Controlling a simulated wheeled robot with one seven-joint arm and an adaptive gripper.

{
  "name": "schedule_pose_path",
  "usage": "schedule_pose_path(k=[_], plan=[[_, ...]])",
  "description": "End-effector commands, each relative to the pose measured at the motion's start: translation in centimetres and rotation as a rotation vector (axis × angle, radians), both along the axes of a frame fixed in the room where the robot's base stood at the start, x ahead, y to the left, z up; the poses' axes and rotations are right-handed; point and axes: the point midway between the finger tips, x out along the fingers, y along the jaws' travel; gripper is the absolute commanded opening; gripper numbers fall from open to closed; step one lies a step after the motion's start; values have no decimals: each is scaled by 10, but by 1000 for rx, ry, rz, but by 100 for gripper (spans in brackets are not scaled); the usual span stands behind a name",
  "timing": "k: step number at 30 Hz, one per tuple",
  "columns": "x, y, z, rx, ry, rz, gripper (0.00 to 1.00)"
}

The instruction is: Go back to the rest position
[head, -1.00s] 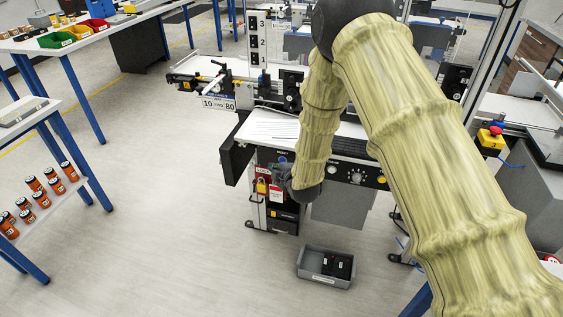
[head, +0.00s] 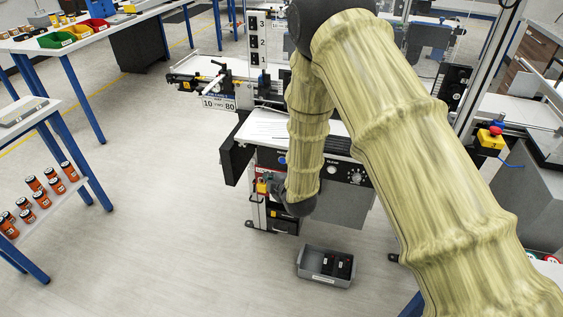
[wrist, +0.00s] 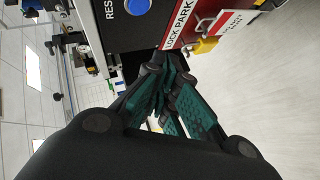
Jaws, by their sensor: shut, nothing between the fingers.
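My gripper (wrist: 172,85) shows in the wrist view with its teal-padded fingers closed together and nothing between them. In the head view my arm, in a pale yellow ribbed cover, reaches down in front of the conveyor machine, and the gripper is mostly hidden at its lower end. In the wrist view the machine's front panel lies just beyond the fingers, with a blue reset button (wrist: 138,5), a red lock park sign (wrist: 180,22) and a yellow padlock (wrist: 206,45). The gap between fingers and panel is hard to judge.
A grey bin (head: 325,279) with dark items stands on the floor below the machine (head: 265,130). A shelf (head: 60,200) with several orange jars is at left, and a blue-legged table (head: 110,30) stands behind it. The floor between (head: 150,200) is clear.

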Motion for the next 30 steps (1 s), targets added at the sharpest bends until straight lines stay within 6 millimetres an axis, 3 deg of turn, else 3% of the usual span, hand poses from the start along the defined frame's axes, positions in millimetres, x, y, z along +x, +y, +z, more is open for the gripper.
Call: schedule_pose_path(k=[13,17,20,23,30], plan=[[0,0,0,1,0,0,0],[-8,-9,-11,18,37,-24,0],[-28,-28,-35,60,119,-80,0],[-61,-55,-68,125,241,-172,0],[-161,-120,-140,284,544,-453,0]])
